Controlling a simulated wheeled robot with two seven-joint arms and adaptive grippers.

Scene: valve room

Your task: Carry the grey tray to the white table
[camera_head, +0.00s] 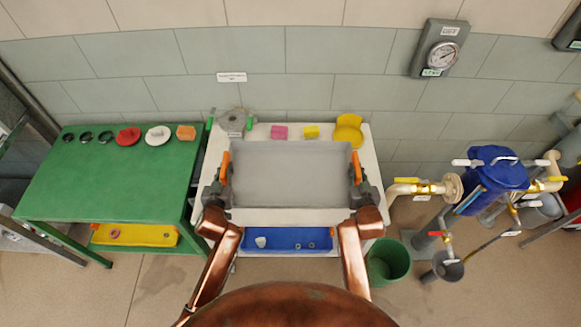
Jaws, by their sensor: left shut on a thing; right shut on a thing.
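The grey tray (290,165) is in the middle of the head view, level as far as I can see, and looks empty. My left gripper (224,168) is shut on the orange handle at its left end. My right gripper (357,168) is shut on the orange handle at its right end. The white table (205,165) lies behind and under the tray in the picture. The tray hides much of its top, and I cannot tell whether the tray touches it.
Along the white table's back are a grey round part (233,121), a pink block (279,132), a yellow block (311,132) and a yellow item (348,130). A green table (120,180) stands left. A green bucket (388,262) and blue-tank pipework (495,170) stand right.

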